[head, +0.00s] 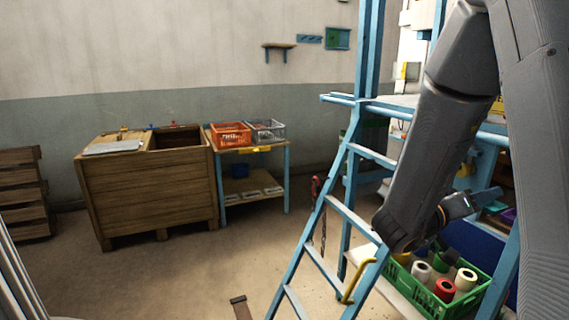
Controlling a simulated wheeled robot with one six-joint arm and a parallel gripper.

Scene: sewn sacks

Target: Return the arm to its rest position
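My arm fills the right side of the head view. Its thick grey link comes down from the top and bends at a dark joint in front of the blue frame. Beyond the joint, a small dark end part points right, and my gripper (486,197) seems to be there. Its fingers are too small and dark to make out, so I cannot tell if it is open or holds anything.
A blue ladder (323,268) and blue-framed rack stand close by the arm. A green crate (430,303) with several spools sits below it. A wooden bin (150,192) and a table with an orange crate (230,135) stand by the wall. The left-centre floor is mostly clear.

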